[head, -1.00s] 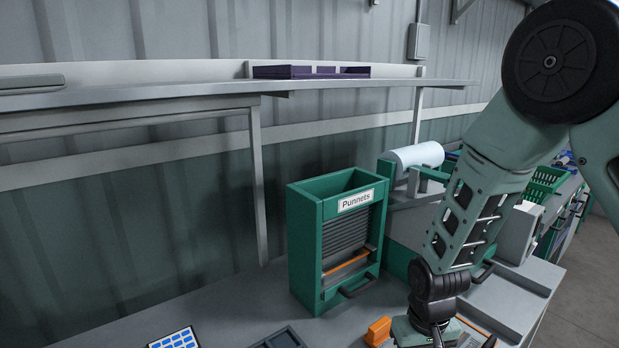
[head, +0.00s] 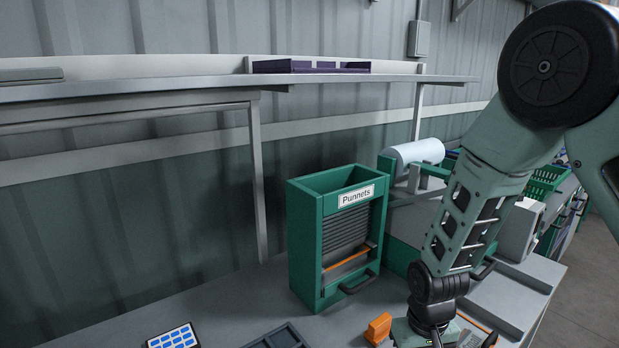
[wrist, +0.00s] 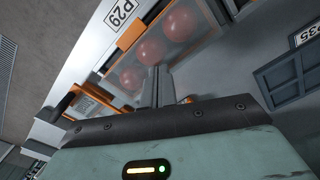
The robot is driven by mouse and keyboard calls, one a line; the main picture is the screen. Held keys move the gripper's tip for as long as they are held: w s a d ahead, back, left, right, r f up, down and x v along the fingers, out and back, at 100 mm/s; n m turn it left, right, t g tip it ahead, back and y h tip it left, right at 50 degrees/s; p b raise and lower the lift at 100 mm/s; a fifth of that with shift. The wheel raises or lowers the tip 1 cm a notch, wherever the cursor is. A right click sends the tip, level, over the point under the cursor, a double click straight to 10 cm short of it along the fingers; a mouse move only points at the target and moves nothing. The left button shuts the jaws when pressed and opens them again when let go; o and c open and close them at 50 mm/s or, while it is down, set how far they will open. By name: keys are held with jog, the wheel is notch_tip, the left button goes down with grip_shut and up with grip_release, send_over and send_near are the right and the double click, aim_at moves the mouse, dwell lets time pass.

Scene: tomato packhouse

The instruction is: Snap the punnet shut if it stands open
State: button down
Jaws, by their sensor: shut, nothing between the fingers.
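In the wrist view a see-through punnet (wrist: 168,40) holds red tomatoes, set in a grey and orange holder beside a label reading P29. Whether its lid is open or shut I cannot tell from this angle. My gripper (wrist: 157,88) is shut and empty, its fingers together over the near edge of the punnet; contact is unclear. In the head view my wrist is at the bottom right, with the fingertips cut off below and the punnet out of sight.
A green dispenser marked Punnets (head: 335,240) stands on the bench left of my arm. An orange block (head: 378,328) is beside my wrist. A dark tray (head: 278,338) and a blue-dotted panel (head: 174,337) lie at the front. A shelf (head: 190,87) runs above.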

jog(key=shift+r, duration=0.1)
notch_tip(320, 180, up, 7)
jog(key=p, duration=0.6)
dwell(0.4)
jog(key=s+a+r+n+b, duration=0.1)
jog(key=s+a+r+n, duration=0.2)
jog(key=s+r, duration=0.5)
jog(key=s+a+r+n+b, duration=0.1)
jog(key=s+a+r+n, duration=0.2)
jog(key=s+r, duration=0.4)
jog(key=s, duration=0.5)
jog(key=shift+a+r+n+y, duration=0.15)
jog(key=shift+r+n+y, duration=0.15)
jog(key=shift+r, duration=0.1)
